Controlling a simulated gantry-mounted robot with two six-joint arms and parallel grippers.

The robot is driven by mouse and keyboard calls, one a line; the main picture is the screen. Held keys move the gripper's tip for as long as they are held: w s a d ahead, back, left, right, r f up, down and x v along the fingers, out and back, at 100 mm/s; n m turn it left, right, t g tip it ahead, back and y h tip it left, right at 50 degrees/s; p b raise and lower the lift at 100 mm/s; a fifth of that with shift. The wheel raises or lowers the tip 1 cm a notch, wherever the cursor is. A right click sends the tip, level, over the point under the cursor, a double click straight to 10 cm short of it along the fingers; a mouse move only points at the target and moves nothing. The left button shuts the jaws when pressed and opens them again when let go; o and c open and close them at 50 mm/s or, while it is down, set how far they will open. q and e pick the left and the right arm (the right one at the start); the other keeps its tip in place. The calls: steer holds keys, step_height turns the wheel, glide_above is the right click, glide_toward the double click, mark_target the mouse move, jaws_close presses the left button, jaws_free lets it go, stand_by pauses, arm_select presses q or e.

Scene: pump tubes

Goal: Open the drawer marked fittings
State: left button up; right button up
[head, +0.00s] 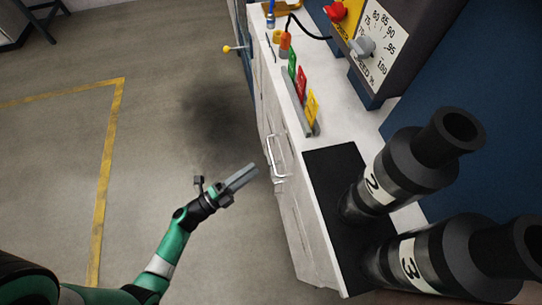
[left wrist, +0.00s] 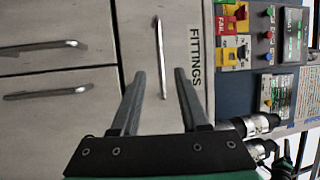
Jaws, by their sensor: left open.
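The fittings drawer shows in the left wrist view as a pale grey front with a bare part (left wrist: 140,25) beside the black word FITTINGS (left wrist: 195,57). Its silver bar handle (left wrist: 160,57) runs upright in that picture and lies between the lines of my fingers. In the head view a silver handle (head: 275,157) stands out from the white cabinet's side. My left gripper (head: 255,169) is open and empty, just left of that handle. In the left wrist view the left gripper's fingertips (left wrist: 160,71) are on either side of the handle's lower part; contact cannot be told.
Other drawer handles (left wrist: 45,46) are at the left of the wrist view. On the cabinet top are a black mat (head: 335,170), coloured cards (head: 301,82) and large black numbered parts (head: 405,175). The floor (head: 60,160) left of the cabinet is clear.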

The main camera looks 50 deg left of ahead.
mark_target(271, 155)
arm_select(q)
steer(key=w, duration=0.2)
steer(key=w+r+b, duration=0.1)
steer(key=w, duration=0.5)
steer(key=shift+w+d+r+b, duration=0.2)
steer(key=shift+d+r+b, duration=0.1)
steer(key=shift+d+b, duration=0.1)
steer(key=shift+c, duration=0.3)
jaws_close()
stand_by(0.5)
